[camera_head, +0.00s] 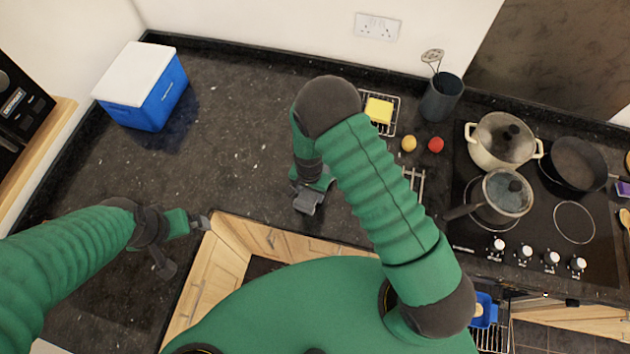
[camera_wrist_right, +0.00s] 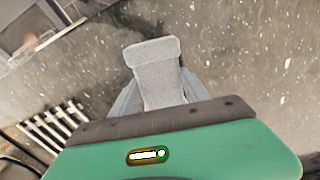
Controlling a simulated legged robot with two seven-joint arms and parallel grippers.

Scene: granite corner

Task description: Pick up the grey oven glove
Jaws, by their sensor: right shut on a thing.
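The grey oven glove (camera_wrist_right: 155,65) is a light grey textured piece between the fingers of my right gripper (camera_wrist_right: 158,98) in the right wrist view. The gripper is shut on it, and the glove sticks out past the fingers. In the head view my right gripper (camera_head: 309,199) is over the dark worktop near its front edge, and my arm partly covers it. I cannot tell how high the glove is above the worktop. My left gripper (camera_head: 186,243) is at the left by the worktop's inner corner, with its fingers apart and nothing between them.
A blue cool box (camera_head: 150,103) stands at the back left. A yellow sponge (camera_head: 379,110) on a wire rack, a utensil pot (camera_head: 441,97) and two small balls lie right of my arm. Pans (camera_head: 503,140) stand on the hob. The worktop's middle is clear.

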